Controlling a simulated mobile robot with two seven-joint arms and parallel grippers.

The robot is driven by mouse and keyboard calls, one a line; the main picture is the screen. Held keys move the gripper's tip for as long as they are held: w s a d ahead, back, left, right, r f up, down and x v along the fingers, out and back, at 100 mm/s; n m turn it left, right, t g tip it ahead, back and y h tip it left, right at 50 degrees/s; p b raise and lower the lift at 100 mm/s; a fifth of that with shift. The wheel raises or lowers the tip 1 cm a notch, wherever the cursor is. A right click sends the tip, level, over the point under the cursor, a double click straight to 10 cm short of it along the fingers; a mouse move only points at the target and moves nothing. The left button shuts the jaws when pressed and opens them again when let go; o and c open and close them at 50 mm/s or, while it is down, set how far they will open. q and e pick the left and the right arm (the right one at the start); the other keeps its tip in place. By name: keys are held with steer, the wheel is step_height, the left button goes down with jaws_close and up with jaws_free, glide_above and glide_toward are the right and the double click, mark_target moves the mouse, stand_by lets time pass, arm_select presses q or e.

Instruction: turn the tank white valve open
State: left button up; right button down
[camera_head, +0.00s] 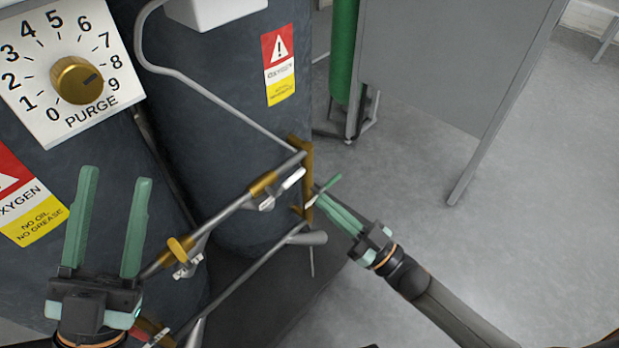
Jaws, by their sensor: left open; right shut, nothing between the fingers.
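A small white-handled valve (290,182) sits on the grey pipe by a brass fitting, in front of the dark tank. A second pale valve handle (187,267) is on the same pipe, lower left, near another brass fitting. I cannot tell for certain which one is the tank valve. My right gripper (323,199) is shut and empty, just right of the upper white handle and close to the upright brass piece; whether it touches is unclear. My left gripper (115,177) is open and empty, fingers pointing up, left of the lower valve and in front of the left tank.
Dark tanks (225,90) with oxygen labels (280,65) fill the left. A white purge dial plate with a brass knob (77,80) is at top left. Bent grey pipes (215,97) cross the middle. A grey panel (450,60) stands behind; floor at right is clear.

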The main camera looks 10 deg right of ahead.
step_height(320, 180, up, 3)
steer(key=h, duration=0.2)
steer(key=r+g, duration=0.1)
steer(key=r, duration=0.1)
glide_above(295, 177)
steer(key=f, duration=0.1)
steer(key=s+f+b, duration=0.1)
steer(key=f+b, duration=0.1)
steer(key=shift+s+d+f, duration=0.2)
steer(key=shift+d, duration=0.1)
arm_select(q)
steer(key=shift+s+d+f+m+h+b, duration=0.15)
steer(key=shift+s+f+m+h+b, duration=0.1)
steer(key=shift+s+m+h+b, duration=0.4)
arm_select(e)
steer(key=shift+s+d+f+p, duration=0.15)
steer(key=shift+f+p, duration=0.15)
steer(key=shift+f, duration=0.2)
arm_select(q)
steer(key=shift+w+n, duration=0.1)
steer(key=shift+n, duration=0.15)
steer(key=shift+r, duration=0.25)
arm_select(e)
steer(key=shift+d+f+m+h, duration=0.1)
steer(key=shift+f+m+h, duration=0.3)
steer(key=shift+f+m, duration=0.3)
